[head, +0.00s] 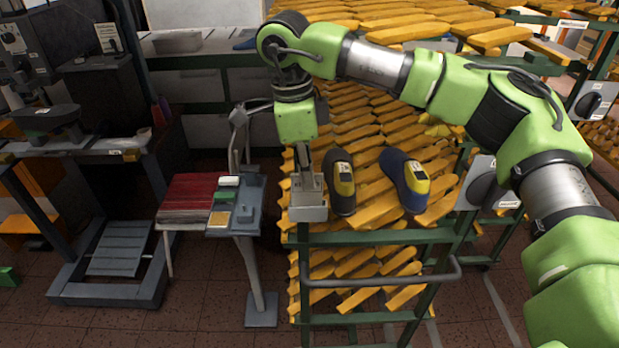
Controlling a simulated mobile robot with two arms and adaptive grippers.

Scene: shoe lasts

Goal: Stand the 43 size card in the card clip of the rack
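My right gripper (303,172) points down at the left front of the rack (375,238), directly above a small light grey block (309,213) that looks like the card clip. Its fingers are small and partly merge with the grey parts below. I cannot tell whether they are open, shut or holding a card. Small white, green and yellow cards or blocks lie on the grey side stand: white-and-green (228,181), green (224,197) and yellow (219,218). No number is readable, so I cannot pick out the 43 size card. My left gripper is not in view.
Two dark shoe lasts with yellow labels (343,182) (404,180) stand on the rack just right of the gripper. A dark workbench (85,147) stands farther left.

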